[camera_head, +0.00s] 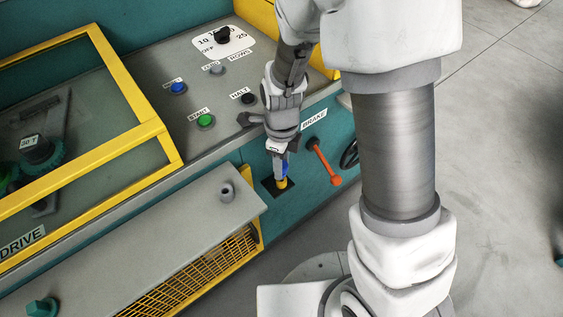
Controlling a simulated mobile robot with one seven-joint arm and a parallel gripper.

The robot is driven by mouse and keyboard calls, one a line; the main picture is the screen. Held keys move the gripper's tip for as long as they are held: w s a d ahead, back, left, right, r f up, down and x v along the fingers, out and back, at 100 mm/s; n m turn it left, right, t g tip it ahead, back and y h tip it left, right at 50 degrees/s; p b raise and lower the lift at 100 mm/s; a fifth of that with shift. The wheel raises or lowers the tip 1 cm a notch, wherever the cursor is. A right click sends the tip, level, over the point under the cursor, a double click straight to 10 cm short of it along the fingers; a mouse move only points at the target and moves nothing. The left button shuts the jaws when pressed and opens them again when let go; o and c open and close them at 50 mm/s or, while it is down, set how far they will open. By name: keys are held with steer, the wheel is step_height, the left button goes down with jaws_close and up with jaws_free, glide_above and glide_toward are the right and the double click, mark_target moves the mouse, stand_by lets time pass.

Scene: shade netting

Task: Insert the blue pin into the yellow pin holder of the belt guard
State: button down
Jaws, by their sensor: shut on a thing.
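The blue pin (283,169) shows as a small patch of blue just below my gripper (279,153). My gripper is shut on it and points down in front of the teal machine panel. The yellow pin holder (281,184) is directly under the pin, at a dark square patch on the panel. Pin and holder overlap in this view. I cannot tell how far the pin is in the holder, and my fingers hide the pin's upper part. The belt guard (200,268), with yellow mesh under a grey top, is to the lower left.
An orange brake lever (325,163) stands close to the right of my gripper. A control panel with a green button (205,121), a blue button (178,88) and a dial (222,35) is behind. A yellow-framed window (120,80) is at the left. Open floor (500,180) lies to the right.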

steer(key=shift+f, duration=0.2)
steer(key=shift+s+r, duration=0.1)
steer(key=shift+s, duration=0.05)
stand_by(0.4)
steer(key=shift+s+d+f+p, duration=0.1)
steer(key=shift+f+p, duration=0.1)
steer(key=shift+p, duration=0.25)
stand_by(1.1)
steer(key=shift+r+p, duration=0.7)
steer(key=shift+p, duration=0.05)
steer(key=shift+w, duration=0.2)
steer(key=shift+w+r, duration=0.1)
steer(key=shift+r, duration=0.05)
steer(key=shift+p, duration=0.6)
stand_by(0.9)
steer(key=shift+f+b, duration=0.35)
steer(key=shift+f, duration=0.25)
